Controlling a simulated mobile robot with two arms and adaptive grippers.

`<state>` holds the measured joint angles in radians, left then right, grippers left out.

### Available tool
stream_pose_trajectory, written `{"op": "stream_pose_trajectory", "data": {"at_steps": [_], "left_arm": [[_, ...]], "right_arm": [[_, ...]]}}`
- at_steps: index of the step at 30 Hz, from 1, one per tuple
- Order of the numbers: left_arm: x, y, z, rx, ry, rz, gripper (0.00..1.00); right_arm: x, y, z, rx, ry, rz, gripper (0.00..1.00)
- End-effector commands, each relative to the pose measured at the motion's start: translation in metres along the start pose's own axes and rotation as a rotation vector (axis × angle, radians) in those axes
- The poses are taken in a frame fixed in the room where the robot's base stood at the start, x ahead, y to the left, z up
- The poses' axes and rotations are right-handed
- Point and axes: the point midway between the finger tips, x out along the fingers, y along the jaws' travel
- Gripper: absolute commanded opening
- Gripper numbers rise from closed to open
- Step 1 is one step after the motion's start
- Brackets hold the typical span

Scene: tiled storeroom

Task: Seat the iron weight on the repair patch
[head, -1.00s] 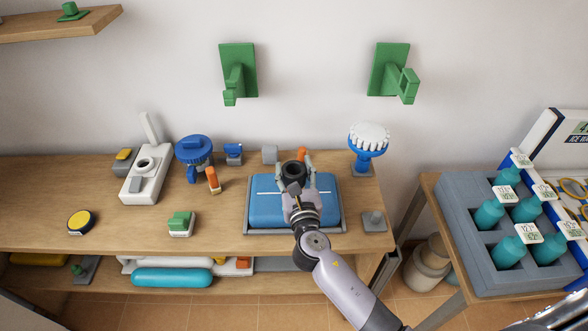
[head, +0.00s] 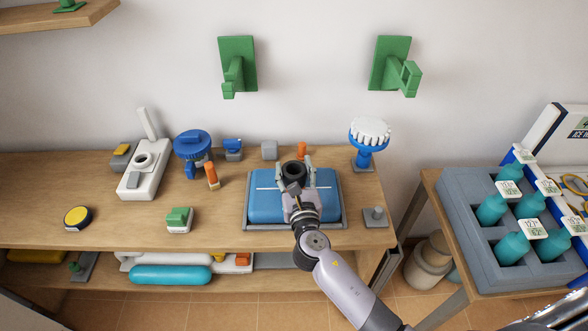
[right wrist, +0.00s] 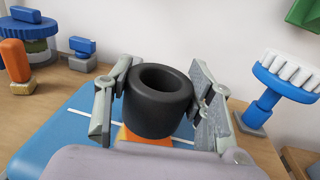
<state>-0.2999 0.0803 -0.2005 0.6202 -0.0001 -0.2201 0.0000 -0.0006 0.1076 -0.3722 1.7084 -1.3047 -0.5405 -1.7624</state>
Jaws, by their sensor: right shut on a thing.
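The iron weight is a black, thick-walled hollow cylinder (head: 293,171), also large in the right wrist view (right wrist: 158,102). My right gripper (head: 294,167) is shut on it, with one finger on each side, and holds it upright over the blue pad (head: 258,207). In the right wrist view, the gripper (right wrist: 160,105) shows an orange patch (right wrist: 130,137), likely the repair patch, directly below the weight on the blue surface. The weight hides much of the patch. I cannot tell whether they touch. My left gripper is not in view.
The pad lies in a grey tray (head: 290,227) on the wooden bench. A white-topped blue brush (head: 369,135) and a grey block with a knob (head: 375,218) stand right of it. A green block (head: 179,219) is at left, with clear bench around it.

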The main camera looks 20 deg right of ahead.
Motion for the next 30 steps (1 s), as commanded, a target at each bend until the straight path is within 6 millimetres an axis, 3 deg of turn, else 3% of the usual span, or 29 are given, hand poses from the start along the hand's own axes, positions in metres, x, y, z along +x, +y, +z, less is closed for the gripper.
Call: {"op": "stream_pose_trajectory", "data": {"at_steps": [27,28,30], "left_arm": [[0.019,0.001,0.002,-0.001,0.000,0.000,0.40],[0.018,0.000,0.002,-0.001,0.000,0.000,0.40],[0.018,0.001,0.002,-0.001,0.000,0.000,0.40]], "right_arm": [[0.001,0.000,-0.020,-0.001,-0.005,0.000,0.00],[0.001,0.000,-0.019,-0.001,-0.005,0.000,0.51],[0.001,0.000,-0.019,0.000,-0.004,0.000,0.56]]}}
